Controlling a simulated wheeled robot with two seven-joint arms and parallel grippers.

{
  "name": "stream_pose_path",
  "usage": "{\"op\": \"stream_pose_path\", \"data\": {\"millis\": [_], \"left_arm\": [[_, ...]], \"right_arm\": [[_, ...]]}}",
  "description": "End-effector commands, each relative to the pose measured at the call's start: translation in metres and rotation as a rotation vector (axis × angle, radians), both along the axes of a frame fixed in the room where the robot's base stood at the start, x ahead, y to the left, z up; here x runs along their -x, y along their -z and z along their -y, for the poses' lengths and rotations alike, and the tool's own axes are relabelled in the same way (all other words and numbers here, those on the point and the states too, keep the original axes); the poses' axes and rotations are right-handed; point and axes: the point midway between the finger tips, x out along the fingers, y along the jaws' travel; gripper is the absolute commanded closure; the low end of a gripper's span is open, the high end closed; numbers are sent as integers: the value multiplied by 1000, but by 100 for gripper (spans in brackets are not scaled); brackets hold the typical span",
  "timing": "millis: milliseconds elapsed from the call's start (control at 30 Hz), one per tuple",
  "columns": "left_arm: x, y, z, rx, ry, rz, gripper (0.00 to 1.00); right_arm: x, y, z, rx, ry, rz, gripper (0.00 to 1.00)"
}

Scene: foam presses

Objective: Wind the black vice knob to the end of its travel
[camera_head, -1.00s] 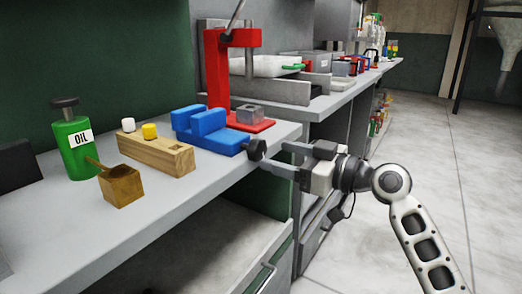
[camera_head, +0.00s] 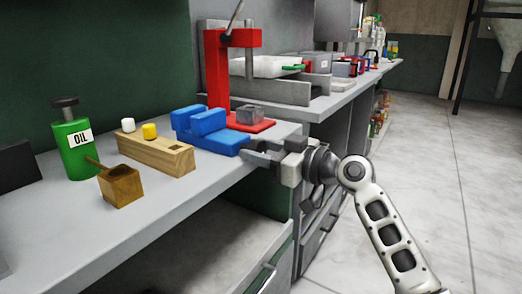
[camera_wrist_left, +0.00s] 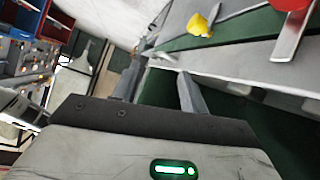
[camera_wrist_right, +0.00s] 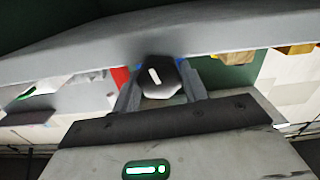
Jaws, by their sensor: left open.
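The blue vice (camera_head: 208,130) sits on the near bench at its right end. Its black knob (camera_wrist_right: 158,78), with a white stripe on its face, shows in the right wrist view. In the head view the knob is hidden behind my right gripper (camera_head: 258,156). The right gripper's fingers stand on either side of the knob; they look open around it, and contact is not clear. My left gripper (camera_wrist_left: 158,85) is open and empty in the left wrist view, and out of the head view.
A red press (camera_head: 217,75) stands behind the vice. A wooden block (camera_head: 156,152) with white and yellow knobs, a small wooden box (camera_head: 121,186) and a green oil bottle (camera_head: 75,146) stand left of the vice. The floor (camera_head: 415,160) at right is clear.

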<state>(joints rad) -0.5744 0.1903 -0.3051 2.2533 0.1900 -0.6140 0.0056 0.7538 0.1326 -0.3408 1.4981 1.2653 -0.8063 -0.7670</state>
Motion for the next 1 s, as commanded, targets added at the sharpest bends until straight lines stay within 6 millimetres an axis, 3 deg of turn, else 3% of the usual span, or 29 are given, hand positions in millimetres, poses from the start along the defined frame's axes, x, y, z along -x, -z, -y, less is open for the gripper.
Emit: {"op": "stream_pose_path", "data": {"millis": [133, 300, 567, 600, 667, 1000], "left_arm": [[2, -4, -1, -11, 4, -20, 56], [7, 13, -5, -37, 3, -85, 56], [2, 13, -5, -30, -10, -80, 56], [1, 11, -5, -29, -11, -76, 56], [0, 10, -5, -28, -11, -71, 56], [0, 9, -5, -28, -9, -68, 56]], "right_arm": [[0, -2, 0, -62, -1, -96, 79], [0, 0, 0, -132, -1, -203, 79], [0, 1, 1, -137, -1, -208, 79], [0, 1, 1, -137, -1, -208, 48], [0, 1, 1, -137, -1, -208, 35], [2, 1, 4, -137, 1, -206, 35]]}}
